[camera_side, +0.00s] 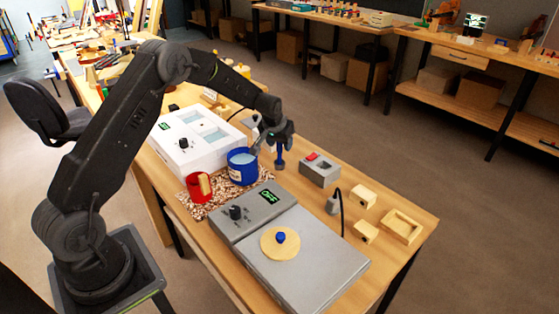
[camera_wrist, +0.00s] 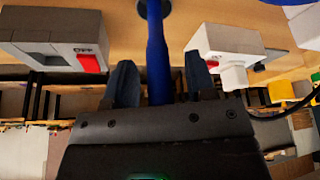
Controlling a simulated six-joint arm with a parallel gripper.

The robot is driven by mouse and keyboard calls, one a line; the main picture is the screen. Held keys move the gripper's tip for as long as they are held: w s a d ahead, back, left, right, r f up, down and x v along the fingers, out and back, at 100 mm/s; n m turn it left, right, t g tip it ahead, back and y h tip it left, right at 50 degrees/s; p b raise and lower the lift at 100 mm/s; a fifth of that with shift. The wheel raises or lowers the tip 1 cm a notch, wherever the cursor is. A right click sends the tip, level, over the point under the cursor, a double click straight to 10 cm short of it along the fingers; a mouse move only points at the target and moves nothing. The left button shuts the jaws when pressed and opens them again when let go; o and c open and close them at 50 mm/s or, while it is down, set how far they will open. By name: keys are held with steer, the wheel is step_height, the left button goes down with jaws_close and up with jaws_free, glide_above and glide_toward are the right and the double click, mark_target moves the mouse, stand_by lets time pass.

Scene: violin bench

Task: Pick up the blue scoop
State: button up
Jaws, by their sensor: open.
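The blue scoop stands upright on the bench, with its blue handle (camera_side: 280,153) just below my gripper (camera_side: 282,134) in the side view. In the wrist view the blue handle (camera_wrist: 157,62) runs between the two fingers of my gripper (camera_wrist: 161,80). A dark round part shows at the handle's far end, partly cut off by the picture's top edge. The fingers are apart, with a visible gap on each side of the handle. The scoop's lower end is small and unclear in the side view.
A blue pot (camera_side: 242,172) with pale contents and a red mug (camera_side: 195,190) stand left of the scoop on a speckled mat. A grey box (camera_side: 322,175) with a red switch is to the right. A grey hotplate (camera_side: 325,262) is in front; a white two-well unit (camera_side: 190,160) is behind.

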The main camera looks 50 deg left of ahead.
steer(key=shift+w+f, duration=0.15)
steer(key=shift+f, duration=0.25)
jaws_close()
steer(key=shift+r, duration=0.1)
